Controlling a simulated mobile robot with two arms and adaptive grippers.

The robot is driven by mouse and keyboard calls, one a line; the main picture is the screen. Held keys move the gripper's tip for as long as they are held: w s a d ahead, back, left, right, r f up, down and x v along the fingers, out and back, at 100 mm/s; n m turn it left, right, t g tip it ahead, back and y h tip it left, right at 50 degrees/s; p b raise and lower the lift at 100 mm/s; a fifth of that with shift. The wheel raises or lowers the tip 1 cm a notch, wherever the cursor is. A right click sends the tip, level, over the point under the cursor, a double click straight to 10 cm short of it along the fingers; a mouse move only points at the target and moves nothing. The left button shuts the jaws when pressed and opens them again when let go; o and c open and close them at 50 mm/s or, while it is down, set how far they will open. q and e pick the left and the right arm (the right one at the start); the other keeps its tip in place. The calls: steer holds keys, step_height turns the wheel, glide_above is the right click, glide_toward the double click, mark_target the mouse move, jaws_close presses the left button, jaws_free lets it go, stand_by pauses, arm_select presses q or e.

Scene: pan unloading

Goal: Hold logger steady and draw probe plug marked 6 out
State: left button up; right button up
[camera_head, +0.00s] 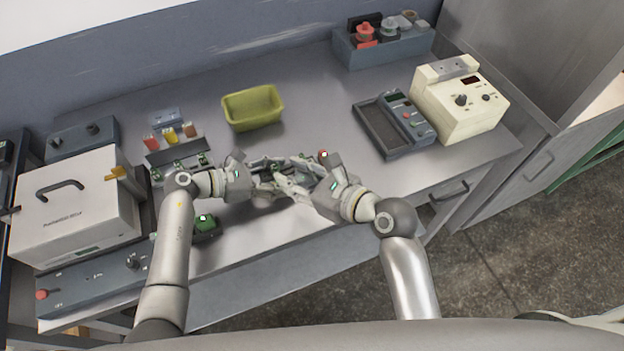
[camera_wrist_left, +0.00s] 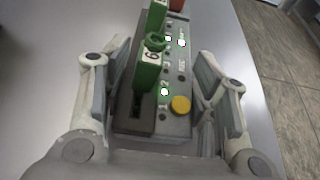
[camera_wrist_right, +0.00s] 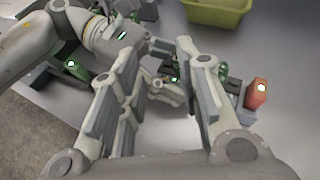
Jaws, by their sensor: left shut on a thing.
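The logger is a dark grey box with green lights and a yellow button, seen in the left wrist view (camera_wrist_left: 178,128). The green plug marked 6 (camera_wrist_left: 149,70) stands in it, with another green plug behind it and a red piece at the far end. My left gripper (camera_wrist_left: 162,85) is shut on the logger, a finger along each side. In the head view my left gripper (camera_head: 268,182) and my right gripper (camera_head: 292,178) meet around the logger and largely hide it. In the right wrist view my right gripper (camera_wrist_right: 165,55) is open and empty, with the logger beyond its fingers.
A green bin (camera_head: 252,106) stands behind the grippers. A white case (camera_head: 75,210) is at left; a green-topped dark block (camera_head: 205,224) is near the front. A tray device (camera_head: 395,125) and a cream instrument (camera_head: 458,100) stand at right. The bench between bin and tray device is clear.

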mark_target(278, 168)
steer(key=shift+m+t+h, duration=0.4)
steer(key=shift+m+h, duration=0.2)
steer(key=shift+m, duration=0.3)
steer(key=w+a+f, duration=0.1)
steer(key=w+f, duration=0.1)
steer(key=w+a+f, duration=0.1)
steer(key=w, duration=0.2)
steer(key=w+a+f, duration=0.2)
steer(key=shift+w+a+f, duration=0.1)
steer(key=shift+w+f, duration=0.25)
steer(key=shift+c, duration=0.4)
jaws_close()
